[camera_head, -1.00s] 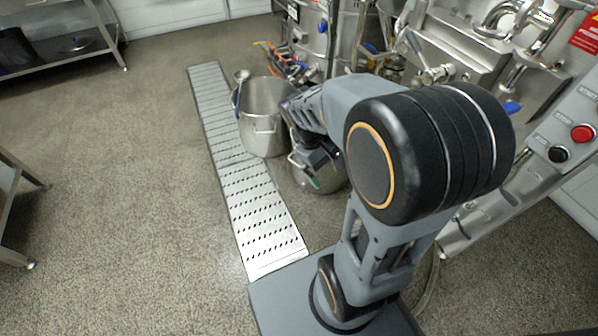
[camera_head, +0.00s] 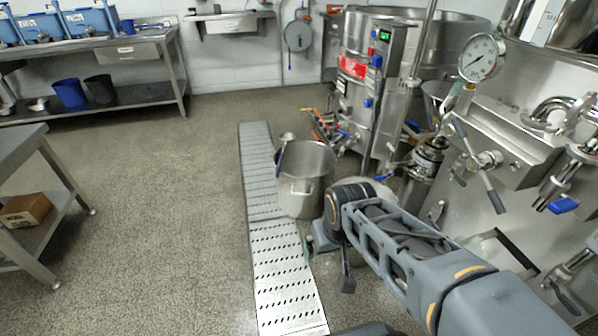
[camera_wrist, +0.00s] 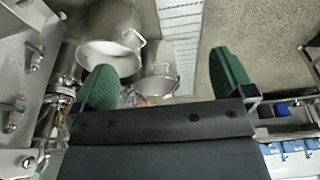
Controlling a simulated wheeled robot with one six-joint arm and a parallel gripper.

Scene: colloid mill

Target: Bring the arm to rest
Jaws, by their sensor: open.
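In the head view my arm reaches forward from the lower right, its wrist lying in front of the steel pots. My gripper (camera_wrist: 165,82) shows in the wrist view with its two green fingers wide apart. Nothing is between them. In the head view the gripper is small, dark and partly hidden by the wrist, just right of the perforated floor strip.
A steel pot (camera_head: 305,188) with a ladle stands by the drain strip (camera_head: 284,270). Another pot is mostly hidden behind my arm. Steel machinery with a gauge (camera_head: 481,57) crowds the right. A steel table (camera_head: 30,150) stands left; open floor (camera_head: 170,200) lies between.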

